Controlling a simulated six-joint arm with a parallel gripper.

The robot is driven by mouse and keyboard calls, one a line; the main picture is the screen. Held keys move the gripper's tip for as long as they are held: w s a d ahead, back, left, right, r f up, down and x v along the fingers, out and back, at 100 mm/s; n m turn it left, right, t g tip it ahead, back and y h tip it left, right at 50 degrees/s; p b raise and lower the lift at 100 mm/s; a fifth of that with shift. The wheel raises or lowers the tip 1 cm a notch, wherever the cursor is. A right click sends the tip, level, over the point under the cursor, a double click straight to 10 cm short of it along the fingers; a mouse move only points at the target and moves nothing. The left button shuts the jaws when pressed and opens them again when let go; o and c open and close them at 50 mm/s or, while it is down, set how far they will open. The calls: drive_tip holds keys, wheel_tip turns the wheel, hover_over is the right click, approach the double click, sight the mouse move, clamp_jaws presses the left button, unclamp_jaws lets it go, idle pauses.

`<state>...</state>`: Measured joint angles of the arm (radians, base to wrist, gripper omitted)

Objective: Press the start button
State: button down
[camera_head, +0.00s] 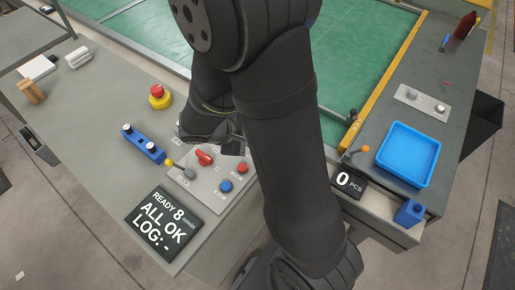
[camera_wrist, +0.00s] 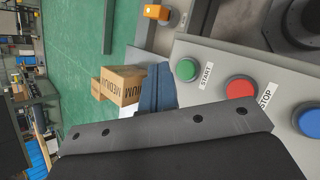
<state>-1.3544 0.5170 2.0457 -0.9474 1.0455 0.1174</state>
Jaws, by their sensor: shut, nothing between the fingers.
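The green start button (camera_wrist: 186,69) sits on a grey panel (camera_wrist: 212,60) in the wrist view, beside its START label. In the head view it cannot be seen, and my arm covers that part of the panel. The red stop button (camera_wrist: 241,89) is to its right, and also shows in the head view (camera_head: 240,168). My gripper (camera_wrist: 160,68) is shut and empty. Its blue-grey fingertips appear just left of the green button in the wrist view. I see no contact, and cannot judge the gap in depth.
A blue button (camera_wrist: 310,121) lies beyond the red one. A red knob (camera_head: 204,157) and a small lever (camera_head: 188,173) stand on the panel. A red emergency button (camera_head: 159,96), a blue block (camera_head: 142,144) and a display (camera_head: 163,222) are left. A blue tray (camera_head: 408,154) is right.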

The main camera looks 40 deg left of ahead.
drive_tip(key=shift+f, duration=1.1)
drive_tip(key=shift+f, duration=0.15)
idle(1.2)
drive_tip(key=shift+f, duration=0.3)
